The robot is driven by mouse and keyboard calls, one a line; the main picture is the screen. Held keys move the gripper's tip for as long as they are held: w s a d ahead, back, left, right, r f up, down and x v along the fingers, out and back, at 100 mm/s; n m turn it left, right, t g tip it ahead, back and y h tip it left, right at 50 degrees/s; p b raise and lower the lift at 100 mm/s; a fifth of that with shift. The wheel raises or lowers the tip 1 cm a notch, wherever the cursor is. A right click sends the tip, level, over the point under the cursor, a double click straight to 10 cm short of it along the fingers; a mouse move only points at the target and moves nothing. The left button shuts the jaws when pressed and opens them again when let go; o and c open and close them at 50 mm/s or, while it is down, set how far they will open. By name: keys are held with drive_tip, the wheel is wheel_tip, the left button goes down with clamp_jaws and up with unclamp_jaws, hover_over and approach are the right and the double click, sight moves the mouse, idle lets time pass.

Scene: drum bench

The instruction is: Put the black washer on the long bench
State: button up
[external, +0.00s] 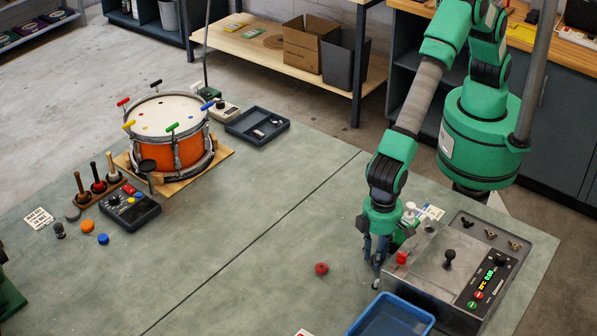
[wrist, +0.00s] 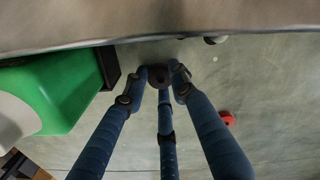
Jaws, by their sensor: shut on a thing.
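My gripper (external: 374,264) is low over the grey-green work surface (external: 290,225), beside the left side of the metal machine. In the wrist view my gripper (wrist: 160,78) has its fingers drawn together on a small dark round thing with a hole, which looks like the black washer (wrist: 159,79). In the external view the washer is too small and too covered by the fingers to make out. A long wood-topped bench (external: 270,60) stands at the back, with boxes on it. Which surface is the long bench is not marked.
The metal machine (external: 425,262) with knobs is close at right, a blue bin (external: 390,318) in front. A red round piece (external: 321,268) lies left of my gripper. The orange drum (external: 165,135) and a dark tray (external: 257,124) are farther back. The surface's middle is clear.

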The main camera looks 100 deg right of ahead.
drive_tip(key=shift+f, duration=0.1)
drive_tip(key=o, duration=0.7)
wheel_tip(320, 180, up, 12)
drive_tip(key=shift+r+p, duration=0.15)
drive_tip(key=shift+p, duration=1.05)
